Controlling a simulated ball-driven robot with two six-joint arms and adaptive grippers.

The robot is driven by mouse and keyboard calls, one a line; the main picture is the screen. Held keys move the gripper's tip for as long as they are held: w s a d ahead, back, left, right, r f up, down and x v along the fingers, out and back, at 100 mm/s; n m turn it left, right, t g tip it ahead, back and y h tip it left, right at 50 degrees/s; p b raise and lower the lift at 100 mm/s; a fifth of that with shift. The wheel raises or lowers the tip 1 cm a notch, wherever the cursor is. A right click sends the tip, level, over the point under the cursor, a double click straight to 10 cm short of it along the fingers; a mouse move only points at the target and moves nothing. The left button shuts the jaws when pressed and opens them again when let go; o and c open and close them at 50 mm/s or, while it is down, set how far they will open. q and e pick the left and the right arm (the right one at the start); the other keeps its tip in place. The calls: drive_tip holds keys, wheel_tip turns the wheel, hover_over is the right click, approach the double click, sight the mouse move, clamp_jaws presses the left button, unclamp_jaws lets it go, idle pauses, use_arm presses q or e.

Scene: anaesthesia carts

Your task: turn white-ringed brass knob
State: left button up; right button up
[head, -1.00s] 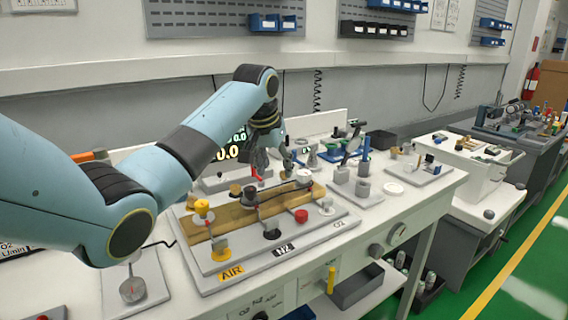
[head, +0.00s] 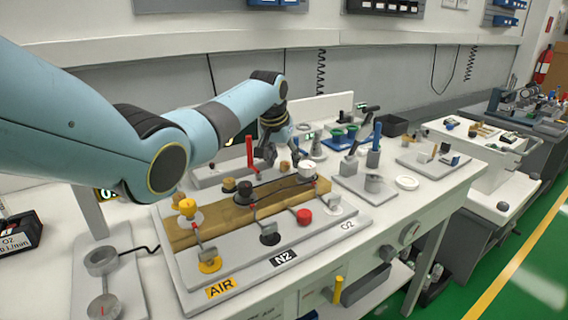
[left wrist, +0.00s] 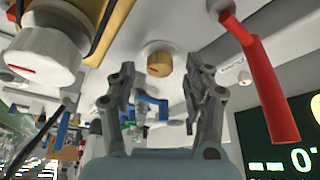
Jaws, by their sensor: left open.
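The white-ringed brass knob (left wrist: 159,62) shows in the left wrist view, a short brass cylinder with a pale collar and a red mark. It lies between the two open fingers of my left gripper (left wrist: 156,82), apparently beyond the tips, with no contact visible. In the head view, my left gripper (head: 266,157) hangs over the back of the panel, just left of a small brass knob (head: 285,167) that looks like the same one. My right gripper is in neither view.
A red lever (head: 249,151) stands close left of my gripper; it also shows in the left wrist view (left wrist: 262,75). A white-topped knob (head: 307,170), a black knob (head: 245,188) and a red knob (head: 304,215) are nearby on the panel (head: 330,225).

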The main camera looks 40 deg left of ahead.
use_arm(q)
drive_tip(key=shift+w+f, duration=0.15)
drive_tip(key=shift+f, duration=0.35)
drive_tip(key=shift+c, duration=2.4)
clamp_jaws()
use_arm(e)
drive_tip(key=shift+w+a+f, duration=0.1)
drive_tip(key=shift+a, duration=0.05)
